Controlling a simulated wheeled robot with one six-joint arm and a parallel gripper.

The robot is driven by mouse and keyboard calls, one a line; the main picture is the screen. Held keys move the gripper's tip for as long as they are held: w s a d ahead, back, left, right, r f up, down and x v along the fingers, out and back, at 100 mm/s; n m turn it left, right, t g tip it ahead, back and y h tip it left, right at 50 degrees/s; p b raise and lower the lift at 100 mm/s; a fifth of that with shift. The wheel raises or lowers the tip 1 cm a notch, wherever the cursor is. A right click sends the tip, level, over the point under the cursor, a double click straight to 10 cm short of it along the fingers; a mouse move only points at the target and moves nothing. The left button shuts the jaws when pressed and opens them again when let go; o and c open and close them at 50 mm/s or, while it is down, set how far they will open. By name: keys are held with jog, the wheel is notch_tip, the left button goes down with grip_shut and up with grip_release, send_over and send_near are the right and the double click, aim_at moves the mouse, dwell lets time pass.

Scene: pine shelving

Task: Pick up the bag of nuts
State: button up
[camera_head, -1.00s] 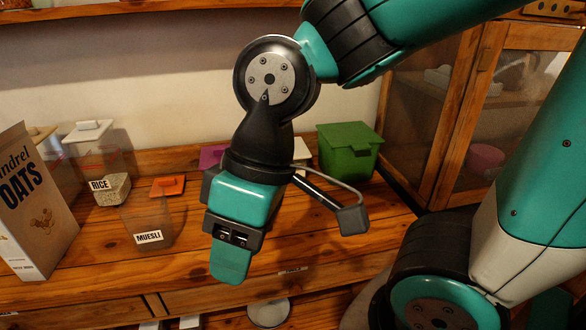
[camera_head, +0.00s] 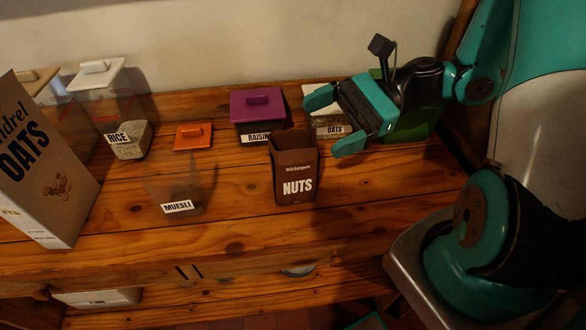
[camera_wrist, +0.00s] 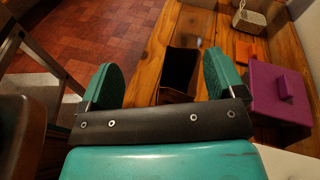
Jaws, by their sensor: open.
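The bag of nuts (camera_head: 296,172) is a dark brown upright packet with an open top and white "NUTS" lettering. It stands on the wooden counter near its front. My gripper (camera_head: 334,120) is open and empty, to the right of the bag and above it, with its fingers pointing left. In the wrist view the bag (camera_wrist: 180,68) shows as a dark open top beyond and between the fingers of my gripper (camera_wrist: 160,85), nearer the right one. Its lower part is partly hidden there by my gripper.
A purple-lidded raisin container (camera_head: 257,113) stands behind the bag. An oats container (camera_head: 328,124) is behind my gripper, beside a green box (camera_head: 412,125). To the left are a clear muesli container (camera_head: 176,187), an orange lid (camera_head: 193,137), a rice container (camera_head: 128,140) and an oats carton (camera_head: 45,170).

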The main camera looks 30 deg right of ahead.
jog(key=w+d+m+t+y, duration=0.1)
jog(key=d+m+t, duration=0.2)
jog(key=m, duration=0.1)
send_near(271, 156)
jog(key=shift+m+t+y, duration=0.3)
jog(key=shift+m, duration=0.1)
jog(key=shift+f+p+x, duration=0.1)
jog(key=shift+f+x, duration=0.1)
jog(key=shift+x, duration=0.65)
jog(key=shift+f+p+x, duration=0.1)
jog(key=shift+f+x, duration=0.05)
jog(key=shift+x, duration=0.7)
jog(key=shift+f+p+x, duration=0.1)
jog(key=shift+f+x, duration=0.1)
jog(key=shift+x, duration=0.65)
jog(key=c, duration=1.3)
jog(key=shift+c, duration=0.2)
jog(key=shift+r, duration=0.15)
